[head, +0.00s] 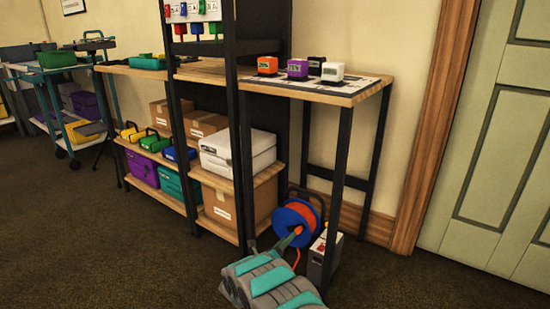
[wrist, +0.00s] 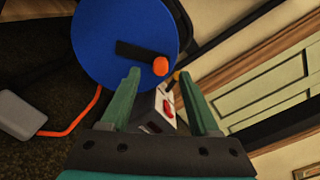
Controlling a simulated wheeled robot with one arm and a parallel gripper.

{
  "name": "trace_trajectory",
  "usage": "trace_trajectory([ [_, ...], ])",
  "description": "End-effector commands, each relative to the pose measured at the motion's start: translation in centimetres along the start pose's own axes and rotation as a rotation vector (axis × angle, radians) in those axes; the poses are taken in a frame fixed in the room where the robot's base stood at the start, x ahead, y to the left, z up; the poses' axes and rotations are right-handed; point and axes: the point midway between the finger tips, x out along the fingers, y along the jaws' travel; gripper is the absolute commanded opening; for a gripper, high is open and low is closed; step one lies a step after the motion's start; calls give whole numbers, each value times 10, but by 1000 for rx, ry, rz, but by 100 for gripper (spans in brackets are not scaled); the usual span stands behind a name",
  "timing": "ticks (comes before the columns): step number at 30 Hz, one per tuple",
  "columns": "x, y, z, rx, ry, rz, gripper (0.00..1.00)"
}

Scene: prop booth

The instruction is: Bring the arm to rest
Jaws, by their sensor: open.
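My gripper (wrist: 158,72) is open in the wrist view, its two green fingers spread with nothing held between them. A blue cable reel (wrist: 115,30) with an orange knob fills the upper left beyond the fingers. A light grey box with a red switch (wrist: 163,112) shows between and behind the fingers. In the head view, my teal and grey arm is low in the middle, in front of the reel (head: 296,222).
The reel and grey box (head: 324,258) stand on the carpet below a wooden worktop (head: 335,95) on black legs. Shelves (head: 237,185) with boxes stand left of them. A pale green door (head: 505,150) is at right. Carpet at left front is clear.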

Motion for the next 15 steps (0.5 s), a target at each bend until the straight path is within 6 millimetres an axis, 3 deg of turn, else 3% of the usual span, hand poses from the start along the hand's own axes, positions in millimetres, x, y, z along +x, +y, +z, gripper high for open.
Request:
trace_trajectory([
  [6,18,-25,60,-144,-40,157,62],
  [15,12,-67,124,-439,-145,419,62],
])
